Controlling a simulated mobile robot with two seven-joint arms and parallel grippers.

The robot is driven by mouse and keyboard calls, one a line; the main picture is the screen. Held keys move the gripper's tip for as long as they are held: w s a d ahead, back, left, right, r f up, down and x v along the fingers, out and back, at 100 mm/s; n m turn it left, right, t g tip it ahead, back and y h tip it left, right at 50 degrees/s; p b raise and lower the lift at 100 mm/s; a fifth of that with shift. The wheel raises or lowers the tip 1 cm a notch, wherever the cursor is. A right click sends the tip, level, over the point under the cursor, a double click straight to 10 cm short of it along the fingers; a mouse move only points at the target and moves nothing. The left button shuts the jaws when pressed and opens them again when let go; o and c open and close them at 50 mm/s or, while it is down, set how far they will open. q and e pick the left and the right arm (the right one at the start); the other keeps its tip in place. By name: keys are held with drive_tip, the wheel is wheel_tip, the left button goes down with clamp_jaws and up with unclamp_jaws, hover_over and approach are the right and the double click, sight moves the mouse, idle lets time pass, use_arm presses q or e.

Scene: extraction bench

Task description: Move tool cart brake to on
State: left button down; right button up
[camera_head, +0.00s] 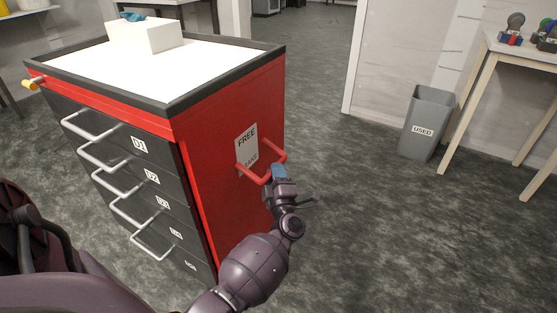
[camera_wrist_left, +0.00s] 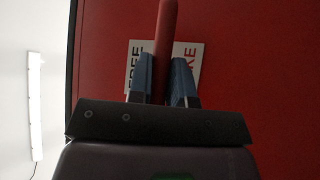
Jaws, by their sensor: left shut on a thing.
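The red tool cart (camera_head: 228,150) stands at the left, with grey drawers on its front. On its red side panel is a red bar handle (camera_head: 250,177) in front of a white label (camera_head: 246,143) reading FREE and a partly hidden word ending in AKE. My left gripper (camera_head: 279,172) is shut on the bar's right part, at the panel's side. In the left wrist view the bar (camera_wrist_left: 167,30) runs between the two blue fingers (camera_wrist_left: 165,82), with the label (camera_wrist_left: 190,55) behind. My right gripper is not in view.
A white box (camera_head: 146,37) with blue tissue sits on the cart's top. Drawer pulls (camera_head: 92,128) and a yellow-ended knob (camera_head: 32,83) stick out from the cart. A grey USED bin (camera_head: 425,125) and a table (camera_head: 520,52) stand at the right. Floor between is clear.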

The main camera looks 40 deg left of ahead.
use_arm(q)
drive_tip(key=shift+s+a+f, duration=0.1)
drive_tip(key=shift+a+f, duration=0.1)
drive_tip(key=shift+f, duration=0.15)
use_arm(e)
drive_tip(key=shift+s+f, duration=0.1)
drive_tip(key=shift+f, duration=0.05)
use_arm(q)
drive_tip(key=c, duration=1.1)
unclamp_jaws()
drive_tip(key=shift+o, duration=0.2)
